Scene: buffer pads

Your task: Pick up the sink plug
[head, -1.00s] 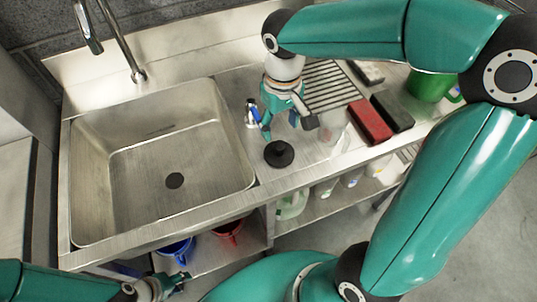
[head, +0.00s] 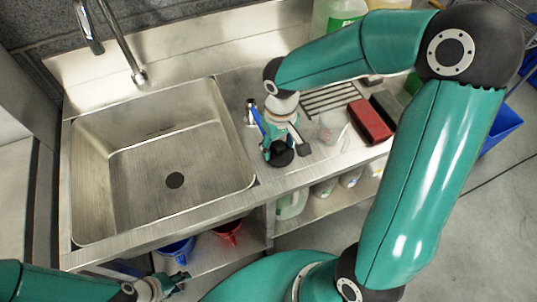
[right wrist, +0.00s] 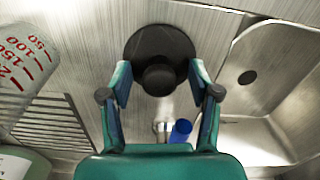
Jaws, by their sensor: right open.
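The sink plug (head: 281,156) is a black disc with a raised knob, lying on the steel counter to the right of the sink basin. My right gripper (head: 279,146) is just over it, pointing down. In the right wrist view the plug (right wrist: 160,62) lies at the ends of the open fingers (right wrist: 159,80), with its knob between the fingertips. I cannot tell whether the fingers touch it. My left gripper (head: 172,284) is low at the lower left, in front of the counter; its fingers are too small to read.
The sink basin (head: 165,205) is empty, with a dark drain hole (head: 175,180). A blue-handled brush (head: 257,118) stands close behind the plug. A clear measuring beaker (head: 332,127) and a red block (head: 370,121) are to the right. Buckets and bottles sit on the shelf below.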

